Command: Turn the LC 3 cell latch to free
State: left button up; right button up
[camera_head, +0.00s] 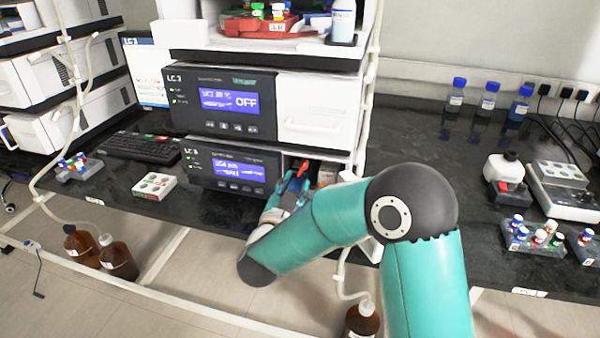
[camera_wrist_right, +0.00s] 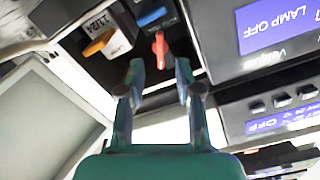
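The LC 3 stack stands at the centre of the bench, its upper module (camera_head: 222,101) reading OFF above a lower module (camera_head: 232,170) with a lit screen. Right of the lower screen is an open compartment. A red latch lever (camera_head: 303,168) shows there, and in the wrist view the red lever (camera_wrist_right: 159,50) points toward me. My right gripper (camera_head: 295,181) is at the compartment's front. In the wrist view its fingers (camera_wrist_right: 159,72) are spread, with the lever in the gap between their tips; I cannot tell whether they touch it. My left gripper is not in view.
A keyboard (camera_head: 143,147) and a white vial tray (camera_head: 154,186) lie left of the stack. Blue-capped bottles (camera_head: 487,100) and vial racks (camera_head: 535,235) stand on the right. Tubing (camera_head: 366,100) runs down the stack's right side. Brown bottles (camera_head: 118,259) stand below the bench.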

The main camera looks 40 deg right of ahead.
aim_at(301, 170)
jog(key=shift+x, duration=2.25)
grip_shut()
